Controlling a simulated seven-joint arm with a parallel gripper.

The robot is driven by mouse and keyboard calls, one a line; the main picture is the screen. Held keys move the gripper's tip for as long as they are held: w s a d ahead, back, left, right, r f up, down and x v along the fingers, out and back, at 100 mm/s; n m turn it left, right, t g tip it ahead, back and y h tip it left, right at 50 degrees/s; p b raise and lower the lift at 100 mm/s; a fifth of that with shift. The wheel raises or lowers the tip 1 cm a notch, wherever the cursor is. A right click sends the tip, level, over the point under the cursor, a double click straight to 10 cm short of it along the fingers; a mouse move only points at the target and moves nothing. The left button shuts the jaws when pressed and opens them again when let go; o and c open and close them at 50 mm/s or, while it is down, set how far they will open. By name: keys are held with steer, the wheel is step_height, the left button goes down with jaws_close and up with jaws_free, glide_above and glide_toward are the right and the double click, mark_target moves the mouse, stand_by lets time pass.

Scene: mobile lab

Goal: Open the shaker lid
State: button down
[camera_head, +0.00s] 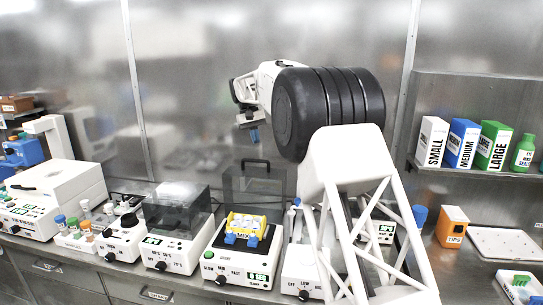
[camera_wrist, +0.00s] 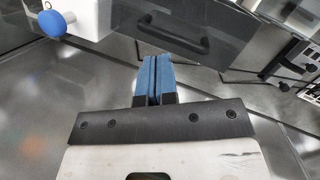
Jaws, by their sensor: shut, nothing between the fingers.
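The shaker (camera_head: 238,262) is the white bench unit marked SLOW, MIX and FAST in the head view. A yellow rack with blue parts sits uncovered on its top. Its dark see-through lid (camera_head: 238,188) stands raised behind the rack, with a black handle (camera_head: 255,163) along its upper edge. My gripper (camera_head: 254,134) is above the handle and apart from it. In the wrist view the blue fingers (camera_wrist: 152,75) are together with nothing between them. The black handle (camera_wrist: 172,36) shows beyond the fingertips, on a dark panel.
A unit with a closed dark cover (camera_head: 178,208) stands left of the shaker. My arm hides part of the bench to the right. A blue round knob (camera_wrist: 56,24) shows at upper left in the wrist view. A shelf with boxes (camera_head: 465,143) is at right.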

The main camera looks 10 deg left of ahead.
steer(key=w+d+r+m+g+y, duration=0.1)
steer(key=w+d+m+y, duration=0.1)
steer(key=m, duration=1)
steer(key=w+d+r+m+y, duration=0.1)
steer(key=w+d+m, duration=0.4)
steer(key=m, duration=0.8)
steer(key=shift+w+r+g+y, duration=0.4)
steer(key=shift+w+r, duration=0.1)
steer(key=shift+w, duration=0.4)
steer(key=shift+d, duration=0.1)
steer(key=shift+f, duration=0.15)
glide_above(272, 170)
steer(key=shift+w+f, duration=0.15)
steer(key=shift+f, duration=4.75)
